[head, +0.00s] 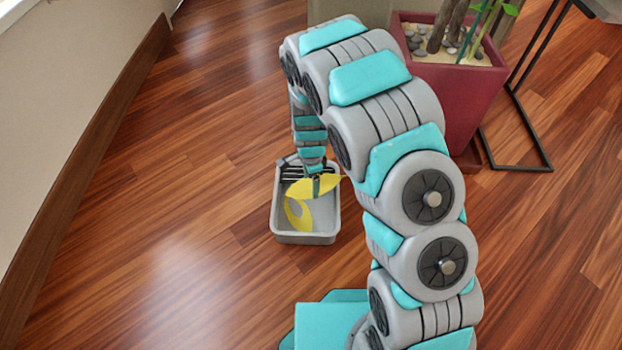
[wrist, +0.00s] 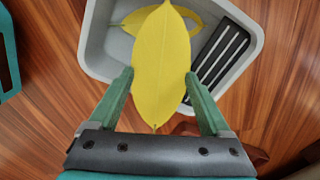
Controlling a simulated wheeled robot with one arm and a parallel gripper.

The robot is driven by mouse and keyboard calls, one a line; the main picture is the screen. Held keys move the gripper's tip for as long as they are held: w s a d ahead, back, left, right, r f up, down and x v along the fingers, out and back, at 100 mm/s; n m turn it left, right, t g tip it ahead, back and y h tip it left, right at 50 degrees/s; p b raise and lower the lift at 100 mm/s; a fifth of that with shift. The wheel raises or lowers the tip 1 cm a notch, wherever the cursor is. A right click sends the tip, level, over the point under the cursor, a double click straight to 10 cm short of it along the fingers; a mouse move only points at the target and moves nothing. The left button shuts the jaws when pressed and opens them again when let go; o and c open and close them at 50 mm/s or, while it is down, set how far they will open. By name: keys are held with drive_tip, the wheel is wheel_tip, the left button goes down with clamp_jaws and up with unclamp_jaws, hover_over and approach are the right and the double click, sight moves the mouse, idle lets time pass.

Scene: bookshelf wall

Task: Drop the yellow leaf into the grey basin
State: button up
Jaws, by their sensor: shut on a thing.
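My gripper (head: 316,184) is shut on a yellow leaf (wrist: 161,42), with one finger on each side of it in the wrist view (wrist: 159,76). In the head view the held leaf (head: 328,183) is over the grey basin (head: 306,239), which stands on the floor. The basin (wrist: 105,45) also shows below the leaf in the wrist view. A second yellow leaf-like piece (head: 296,212) lies inside the basin, partly hidden by the held leaf in the wrist view (wrist: 136,18).
A black slotted object (wrist: 222,57) lies in the basin's right side in the wrist view. A red planter (head: 455,95) with pebbles and a black metal stand (head: 520,168) are to the right. A wall with a wooden baseboard (head: 90,150) runs along the left. The floor left of the basin is clear.

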sight(311, 186)
drive_tip(key=shift+f+b, duration=0.8)
drive_tip(key=shift+f, duration=1.9)
drive_tip(key=o, duration=0.6)
drive_tip(key=shift+r, duration=0.15)
drive_tip(key=shift+r+p, duration=0.45)
drive_tip(key=shift+r, duration=3.3)
